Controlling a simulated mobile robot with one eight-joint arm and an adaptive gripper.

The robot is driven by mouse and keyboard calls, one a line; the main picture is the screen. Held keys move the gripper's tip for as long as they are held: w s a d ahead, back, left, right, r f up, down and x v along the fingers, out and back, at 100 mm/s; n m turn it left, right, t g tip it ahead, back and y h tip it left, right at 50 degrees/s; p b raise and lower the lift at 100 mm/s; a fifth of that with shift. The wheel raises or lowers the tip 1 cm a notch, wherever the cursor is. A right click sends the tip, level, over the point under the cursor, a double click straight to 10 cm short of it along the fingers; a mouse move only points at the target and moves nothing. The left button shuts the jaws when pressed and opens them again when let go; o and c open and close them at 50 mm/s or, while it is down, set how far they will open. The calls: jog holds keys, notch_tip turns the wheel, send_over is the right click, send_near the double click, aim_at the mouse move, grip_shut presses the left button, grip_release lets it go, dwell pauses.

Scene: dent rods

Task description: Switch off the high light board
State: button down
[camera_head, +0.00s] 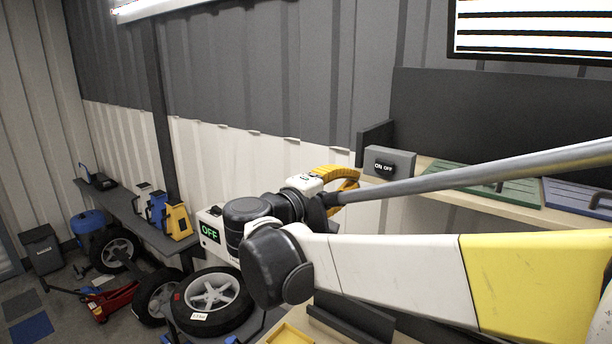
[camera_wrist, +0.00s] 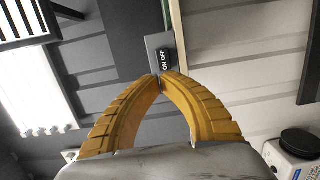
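A lit light board (camera_head: 535,30) with bright white stripes in a dark frame hangs high at the right in the head view. A striped lit panel (camera_wrist: 25,18) shows at the wrist view's upper left. A grey switch box (camera_head: 388,162) with a black ON OFF rocker stands at the left end of the wooden shelf. The rocker also shows in the wrist view (camera_wrist: 165,59), just beyond my fingertips. My gripper (camera_head: 354,180) has yellow fingers, brought together at the tips (camera_wrist: 160,82), with nothing seen between them. I cannot tell whether they touch the box.
A white box with a green OFF display (camera_head: 210,231) and tires (camera_head: 212,300) lie at the lower left.

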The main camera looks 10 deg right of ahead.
aim_at(385, 165)
jog(key=p+x, duration=0.2)
jog(key=x, duration=0.9)
jog(key=shift+w+d, duration=0.1)
jog(key=shift+d, duration=0.2)
jog(key=shift+d, duration=0.1)
